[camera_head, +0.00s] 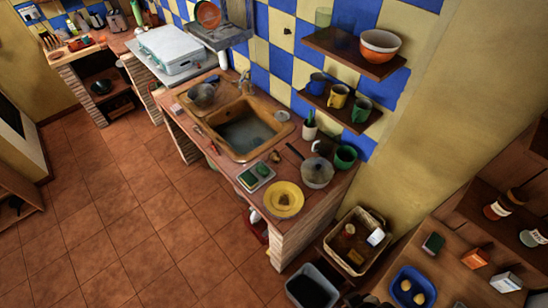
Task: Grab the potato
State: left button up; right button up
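Two small rounded yellow-tan items that look like potatoes (406,285) lie in a blue tray (428,283) at the bottom right. The second one (419,298) lies beside the first, lower and to the right. They are too small to identify surely. A small brown lump (275,156) lies on the counter just right of the sink; I cannot tell what it is. Neither of my grippers shows in the head view.
The brick counter holds a sink (243,132), a yellow plate (284,199), a pot (317,172) and a green mug (346,157). A basket (354,241) and a dark-filled bin (312,286) stand between it and the right shelves. The tiled floor (140,225) at left is clear.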

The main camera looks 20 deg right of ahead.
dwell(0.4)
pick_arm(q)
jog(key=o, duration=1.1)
